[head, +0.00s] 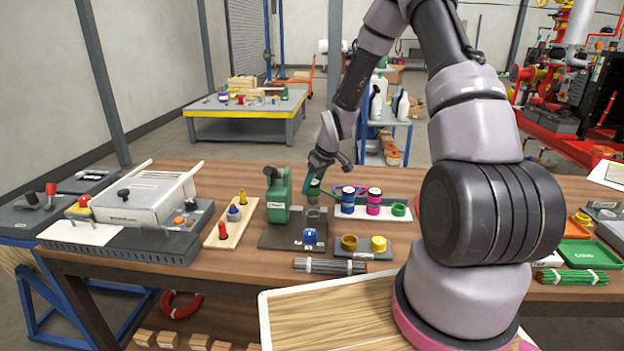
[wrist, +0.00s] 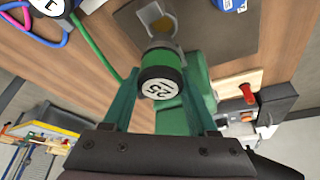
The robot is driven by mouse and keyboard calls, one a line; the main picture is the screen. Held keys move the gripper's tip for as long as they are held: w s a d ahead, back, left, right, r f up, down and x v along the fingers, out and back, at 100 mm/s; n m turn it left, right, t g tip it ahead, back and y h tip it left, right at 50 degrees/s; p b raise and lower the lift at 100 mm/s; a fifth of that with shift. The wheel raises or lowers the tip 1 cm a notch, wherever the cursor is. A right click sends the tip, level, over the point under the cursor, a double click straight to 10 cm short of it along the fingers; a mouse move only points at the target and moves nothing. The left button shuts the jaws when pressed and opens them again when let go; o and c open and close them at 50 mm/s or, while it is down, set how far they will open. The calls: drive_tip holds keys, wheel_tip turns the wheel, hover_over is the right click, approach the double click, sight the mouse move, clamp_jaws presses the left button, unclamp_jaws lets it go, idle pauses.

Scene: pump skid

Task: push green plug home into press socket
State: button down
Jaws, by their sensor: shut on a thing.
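The green plug (wrist: 163,62) has a black collar and a round white label marked with dark characters. My gripper (wrist: 162,85) is shut on it with a green finger on each side; in the head view my gripper (head: 314,184) points down beside the green press (head: 278,197). A green cable (wrist: 98,53) runs off from the plug to the left in the wrist view. The grey press socket (head: 312,214) stands on the dark base plate (head: 277,238), just below the plug. It also shows in the wrist view (wrist: 161,22), partly behind the plug. I cannot tell whether they touch.
A blue block (head: 309,236) sits in front of the socket. A white rack (head: 372,212) with blue, magenta and green pieces stands to the right. A wooden strip with coloured pegs (head: 231,221) is to the left. A bundle of rods (head: 329,266) lies in front.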

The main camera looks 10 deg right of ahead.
sight(312, 199)
drive_tip(key=shift+d+f, duration=0.1)
drive_tip(key=shift+f, duration=1.05)
drive_tip(key=shift+f, duration=1.75)
idle(0.3)
drive_tip(key=shift+c, duration=0.6)
unclamp_jaws()
